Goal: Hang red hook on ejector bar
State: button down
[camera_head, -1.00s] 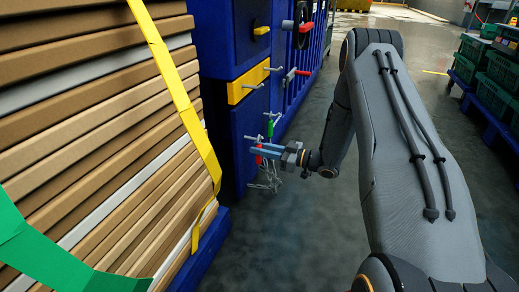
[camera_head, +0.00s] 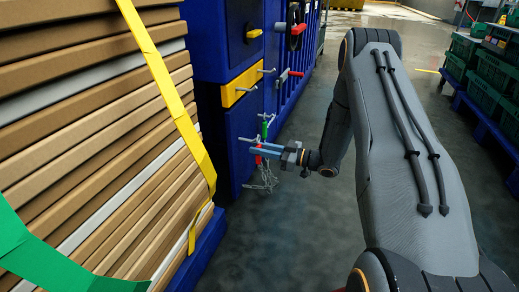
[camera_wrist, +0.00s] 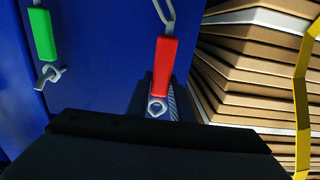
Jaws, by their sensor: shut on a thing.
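The red hook (camera_head: 258,159) is in my gripper (camera_head: 262,150), which is shut on it beside the dark blue panel (camera_head: 234,128). In the wrist view the red hook (camera_wrist: 164,65) stands nearly upright, with a metal loop above it and a ring below it by the dark gripper body. A green hook (camera_head: 264,131) hangs at a metal peg (camera_head: 266,115) on the panel. The green hook also shows at the left of the wrist view (camera_wrist: 43,35). Another peg (camera_head: 247,139) sits lower left. I cannot tell which peg is the ejector bar, or whether the red hook touches one.
A strapped stack of cardboard (camera_head: 95,140) stands close on the left. A thin chain (camera_head: 266,178) hangs below my gripper. Grey floor (camera_head: 285,240) is open; green crates (camera_head: 480,68) stand at the right.

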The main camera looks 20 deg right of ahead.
jog(key=shift+d, duration=0.1)
jog(key=shift+p+v, duration=0.85)
jog(key=shift+v, duration=1.3)
notch_tip(320, 180, up, 20)
jog(key=p, duration=1.4)
jog(key=shift+f+p, duration=0.15)
jog(key=shift+p, duration=0.25)
dwell(0.5)
jog(key=shift+x, duration=2.25)
jog(key=shift+f, duration=0.15)
